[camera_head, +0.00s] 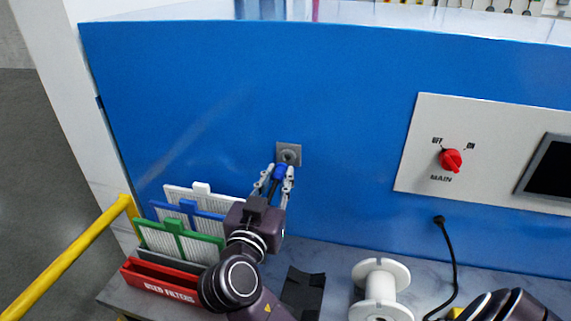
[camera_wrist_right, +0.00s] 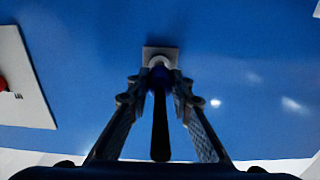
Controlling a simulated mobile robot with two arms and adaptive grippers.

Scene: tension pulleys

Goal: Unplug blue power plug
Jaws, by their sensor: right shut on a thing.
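The blue power plug (camera_head: 280,170) is between the fingertips of my right gripper (camera_head: 279,172), just below and in front of the grey wall socket (camera_head: 294,148). The socket's round face shows above the plug, and I cannot tell whether the plug's tip is still in it. In the right wrist view the fingers of my right gripper (camera_wrist_right: 159,80) close on the dark blue plug (camera_wrist_right: 159,73) from both sides. The plug's black cord (camera_wrist_right: 160,130) hangs between them. The socket plate (camera_wrist_right: 150,51) is right behind. My left gripper is not in view.
Coloured filters (camera_head: 180,238) stand in a rack beside the red used-filters bin (camera_head: 160,282), left of my arm. A white spool (camera_head: 380,285) is on the bench. A panel with a red main switch (camera_head: 451,160) and a black cable (camera_head: 447,240) are at right. A yellow rail (camera_head: 70,255) is at left.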

